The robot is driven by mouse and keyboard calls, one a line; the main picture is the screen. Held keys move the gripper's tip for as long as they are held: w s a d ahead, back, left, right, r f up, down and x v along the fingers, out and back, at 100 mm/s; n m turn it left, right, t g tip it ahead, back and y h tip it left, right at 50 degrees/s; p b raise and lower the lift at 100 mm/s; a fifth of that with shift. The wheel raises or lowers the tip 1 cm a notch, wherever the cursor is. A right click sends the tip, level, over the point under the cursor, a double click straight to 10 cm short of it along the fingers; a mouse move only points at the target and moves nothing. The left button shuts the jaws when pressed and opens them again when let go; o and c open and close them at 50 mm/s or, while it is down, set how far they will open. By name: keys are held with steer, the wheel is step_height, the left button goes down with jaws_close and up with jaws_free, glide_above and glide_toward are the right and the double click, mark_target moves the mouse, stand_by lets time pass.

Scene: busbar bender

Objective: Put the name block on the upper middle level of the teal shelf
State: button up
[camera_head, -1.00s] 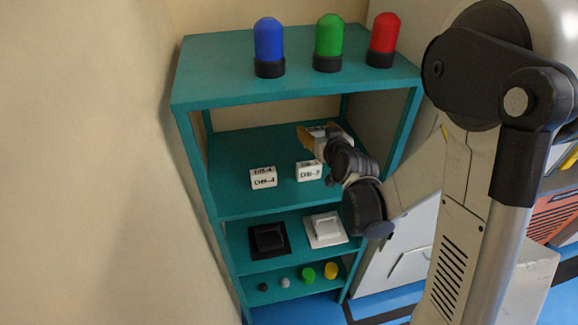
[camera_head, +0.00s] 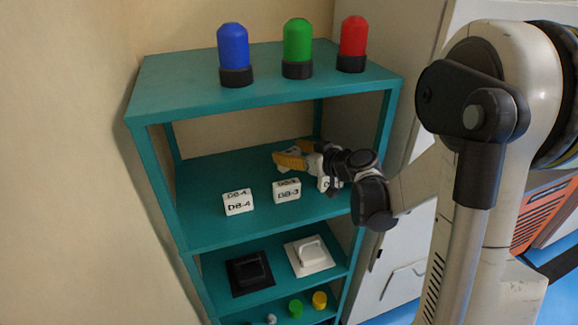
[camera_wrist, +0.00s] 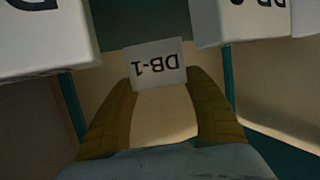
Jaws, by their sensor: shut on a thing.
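The name block (camera_wrist: 155,65), white and marked DB-1, is held between the yellow fingers of my gripper (camera_wrist: 161,84) in the wrist view, its lettering upside down there. In the head view my gripper (camera_head: 290,158) reaches in from the right over the upper middle level of the teal shelf (camera_head: 205,237). Its fingers point left, above and behind the row of white blocks. The held block cannot be made out clearly in the head view, nor whether it touches the level.
Blocks DB-4 (camera_head: 238,203) and DB-3 (camera_head: 287,191) stand on that level; another block (camera_head: 324,184) is partly hidden by my wrist. Blue (camera_head: 233,46), green (camera_head: 298,42) and red (camera_head: 353,38) lamps stand on top. Black (camera_head: 249,272) and white (camera_head: 310,256) parts lie below.

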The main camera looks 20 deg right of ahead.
steer(key=shift+f+b, duration=0.55)
steer(key=shift+f, duration=0.95)
steer(key=shift+f, duration=0.1)
steer(key=o, duration=1.2)
steer(key=shift+c, duration=0.2)
